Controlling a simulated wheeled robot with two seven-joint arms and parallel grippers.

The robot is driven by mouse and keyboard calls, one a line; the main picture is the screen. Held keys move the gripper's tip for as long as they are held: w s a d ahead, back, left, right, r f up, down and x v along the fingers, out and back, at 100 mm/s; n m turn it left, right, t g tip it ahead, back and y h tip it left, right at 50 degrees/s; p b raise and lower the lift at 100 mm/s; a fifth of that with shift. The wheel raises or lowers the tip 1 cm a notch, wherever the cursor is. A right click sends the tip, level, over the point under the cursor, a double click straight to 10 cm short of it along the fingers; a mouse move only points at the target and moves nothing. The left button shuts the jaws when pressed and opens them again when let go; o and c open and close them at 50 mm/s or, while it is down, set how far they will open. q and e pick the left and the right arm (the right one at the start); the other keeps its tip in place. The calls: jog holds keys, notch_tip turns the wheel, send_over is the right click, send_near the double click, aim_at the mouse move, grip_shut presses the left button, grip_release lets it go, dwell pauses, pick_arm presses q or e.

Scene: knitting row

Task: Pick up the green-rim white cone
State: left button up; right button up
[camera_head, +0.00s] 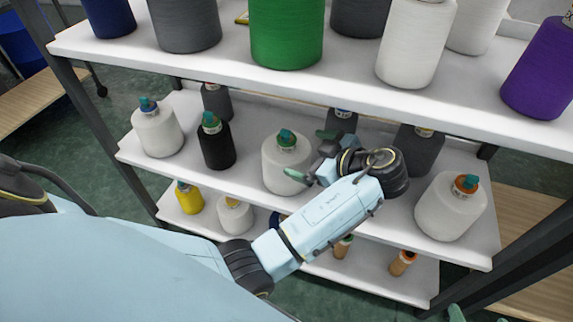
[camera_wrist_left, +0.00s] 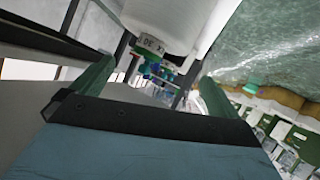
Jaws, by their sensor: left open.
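The white cone with a green top (camera_head: 283,172) stands upright on the middle shelf. My left gripper (camera_head: 312,160) is open beside it, coming from the right, with its fingers pointing at the cone near its top. In the left wrist view the two green fingers (camera_wrist_left: 155,88) are spread apart. A white cone (camera_wrist_left: 178,22) with a printed label shows beyond and between them. Whether the fingers touch it I cannot tell. Small green tips (camera_head: 456,312) at the bottom right edge of the head view may be my right gripper, mostly cut off.
On the middle shelf (camera_head: 262,112) stand a black cone (camera_head: 217,150), a white cone with a blue-green top (camera_head: 158,134) and a white cone with an orange top (camera_head: 447,212). Dark cones stand behind. The upper shelf (camera_head: 222,58) overhangs with large cones. Smaller cones sit below.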

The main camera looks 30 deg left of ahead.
aim_at(286, 148)
pick_arm(q)
jog(key=shift+b+x, duration=0.35)
jog(key=shift+x, duration=1.15)
jog(key=b+x, duration=0.2)
jog(key=x, duration=0.2)
jog(key=shift+s+a+f, duration=0.1)
jog(key=shift+a+f, duration=0.15)
jog(key=shift+a, duration=0.15)
pick_arm(e)
jog(key=w+a+r+t+y, duration=0.2)
jog(key=w+a+r+t, duration=0.1)
jog(key=r+t, duration=0.5)
notch_tip(286, 148, up, 4)
jog(key=shift+w+a+f+y, duration=0.3)
jog(key=shift+w+y, duration=0.1)
jog(key=shift+w, duration=0.25)
pick_arm(q)
jog(key=c, duration=1.7)
pick_arm(e)
jog(key=shift+n, duration=0.3)
pick_arm(q)
jog(key=shift+r, duration=0.15)
